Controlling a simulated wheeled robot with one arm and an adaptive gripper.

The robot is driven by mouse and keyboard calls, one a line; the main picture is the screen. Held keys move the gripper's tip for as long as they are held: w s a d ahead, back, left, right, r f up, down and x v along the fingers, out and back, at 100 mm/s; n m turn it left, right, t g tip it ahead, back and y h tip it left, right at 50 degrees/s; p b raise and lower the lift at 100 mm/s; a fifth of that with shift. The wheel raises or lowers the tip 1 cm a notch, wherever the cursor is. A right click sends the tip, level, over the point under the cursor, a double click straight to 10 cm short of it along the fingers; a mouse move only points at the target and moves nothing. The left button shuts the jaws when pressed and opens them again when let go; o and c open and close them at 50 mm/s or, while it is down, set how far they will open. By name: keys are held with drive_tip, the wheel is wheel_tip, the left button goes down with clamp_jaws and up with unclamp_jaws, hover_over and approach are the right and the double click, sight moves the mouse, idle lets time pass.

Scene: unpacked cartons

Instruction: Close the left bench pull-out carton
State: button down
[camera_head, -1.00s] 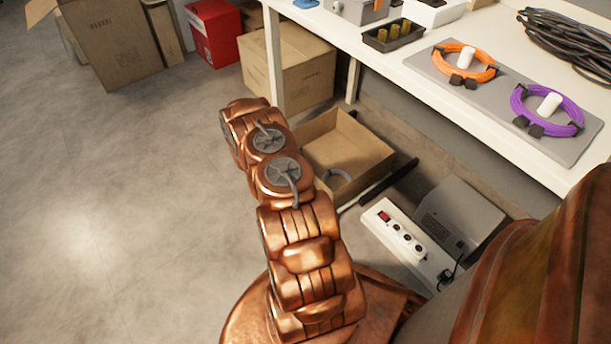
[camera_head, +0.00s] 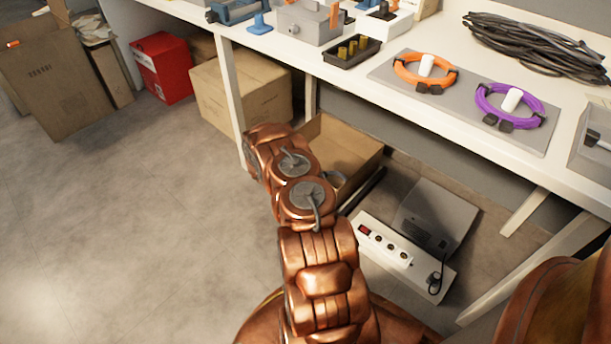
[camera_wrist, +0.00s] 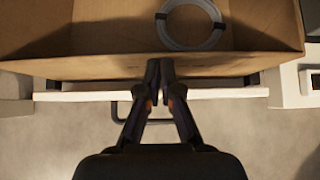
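The left pull-out carton (camera_head: 350,140) is an open-topped brown box under the bench, still partly pulled out. A grey cable coil (camera_wrist: 190,25) lies inside it. In the wrist view its front wall (camera_wrist: 90,67) runs across the top. My gripper (camera_wrist: 160,70) has its two dark fingers close together, with nothing visible between them. Their tips are at the middle of the front wall, seemingly against it. A dark handle bar (camera_wrist: 140,122) shows below, partly hidden by the fingers. In the head view my arm hides the gripper and the carton's near side.
The white bench (camera_head: 400,110) stands above, its leg (camera_head: 234,115) left of the carton. A power strip (camera_head: 385,245) and a grey box (camera_head: 437,218) lie on the right. A closed carton (camera_head: 235,98) and red box (camera_head: 163,68) stand left.

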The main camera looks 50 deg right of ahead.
drive_tip(key=shift+s+d+r, duration=0.25)
drive_tip(key=shift+d, duration=0.35)
drive_tip(key=w+a+r+p, duration=0.1)
drive_tip(key=a+r, duration=0.5)
drive_tip(key=a, duration=0.6)
drive_tip(key=shift+a+p, duration=0.3)
drive_tip(key=shift+p, duration=0.45)
drive_tip(key=shift+r, duration=0.1)
